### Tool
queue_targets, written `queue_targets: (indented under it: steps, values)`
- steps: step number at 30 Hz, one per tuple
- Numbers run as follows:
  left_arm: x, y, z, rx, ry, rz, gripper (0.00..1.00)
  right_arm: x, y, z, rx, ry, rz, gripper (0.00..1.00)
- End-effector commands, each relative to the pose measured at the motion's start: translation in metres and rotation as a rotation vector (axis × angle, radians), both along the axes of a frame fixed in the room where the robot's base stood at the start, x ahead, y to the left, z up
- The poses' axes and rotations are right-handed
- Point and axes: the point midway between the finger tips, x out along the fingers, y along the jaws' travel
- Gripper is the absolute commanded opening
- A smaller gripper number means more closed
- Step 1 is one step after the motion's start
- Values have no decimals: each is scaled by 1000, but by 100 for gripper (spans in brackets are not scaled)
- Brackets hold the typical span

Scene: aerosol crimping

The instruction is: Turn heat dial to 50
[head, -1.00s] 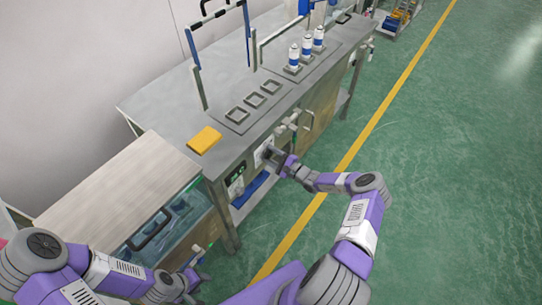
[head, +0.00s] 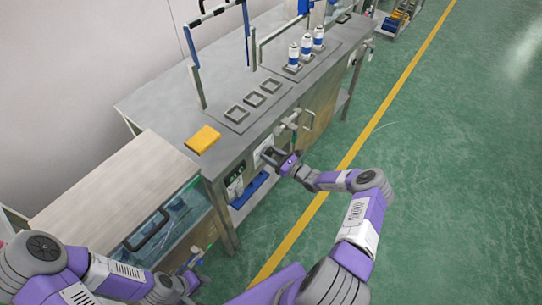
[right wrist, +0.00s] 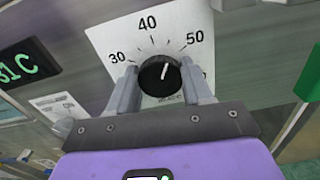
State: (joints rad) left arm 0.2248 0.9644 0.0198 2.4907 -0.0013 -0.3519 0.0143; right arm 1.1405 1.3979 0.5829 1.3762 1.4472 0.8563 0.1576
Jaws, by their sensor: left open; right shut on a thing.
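The black heat dial (right wrist: 160,76) sits on a white scale plate (right wrist: 185,22) marked 30, 40 and 50. Its white pointer line points between 40 and 50. My right gripper (right wrist: 160,90) is shut on the dial, one finger on each side of it. In the head view my right gripper (head: 270,156) is at the front panel of the bench, and the dial itself is hidden there. My left gripper (head: 191,279) is open and empty, low at the left, beside the glass-fronted cabinet.
A green digital display (right wrist: 28,63) is left of the dial, its reading partly cut off. The metal bench (head: 165,100) carries a yellow block (head: 203,139), empty square holders and several blue-and-white cans (head: 306,45). Green floor is free at the right.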

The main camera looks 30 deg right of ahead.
Motion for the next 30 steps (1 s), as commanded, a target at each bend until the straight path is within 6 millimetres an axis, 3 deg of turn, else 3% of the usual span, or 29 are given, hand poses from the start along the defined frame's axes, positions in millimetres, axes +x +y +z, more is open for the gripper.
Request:
queue_targets:
  steps: [15, 30]
  values:
    - [0, 0, -10, 0, 0, 0, 43, 0, -1, -2, 371, 156, 0, 19]
    - [0, 0, -12, 0, 0, 0, 43, 0, -2, -1, 482, 202, -1, 19]
